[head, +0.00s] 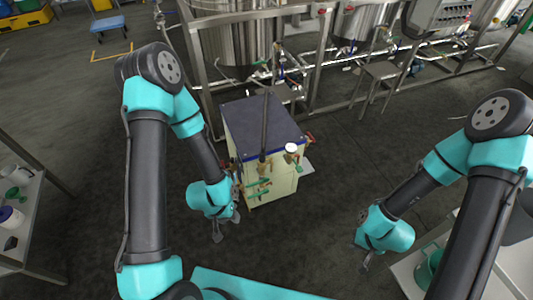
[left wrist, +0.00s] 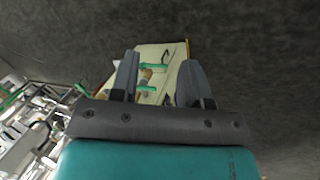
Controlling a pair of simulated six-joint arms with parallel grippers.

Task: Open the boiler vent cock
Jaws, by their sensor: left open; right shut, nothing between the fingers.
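The boiler (head: 284,187) is a cream box with a dark blue top and a dark upright pipe, standing on the floor in the middle of the head view. Brass fittings with green levers (head: 258,186) sit on its near face, and a round white gauge (head: 291,148) is above them. I cannot tell which fitting is the vent cock. My left gripper (head: 228,226) is open and empty, just left of the near face. In the left wrist view, green levers (left wrist: 152,67) on the cream face show between its fingers, apart from them. My right gripper (head: 366,262) is shut and empty, right of the boiler.
Steel tanks (head: 235,40) in a pipe frame stand behind the boiler. A shelf with small items (head: 15,215) is at the left edge, and a pale table with a green cup (head: 428,268) is at the lower right. Dark floor on both sides of the boiler is clear.

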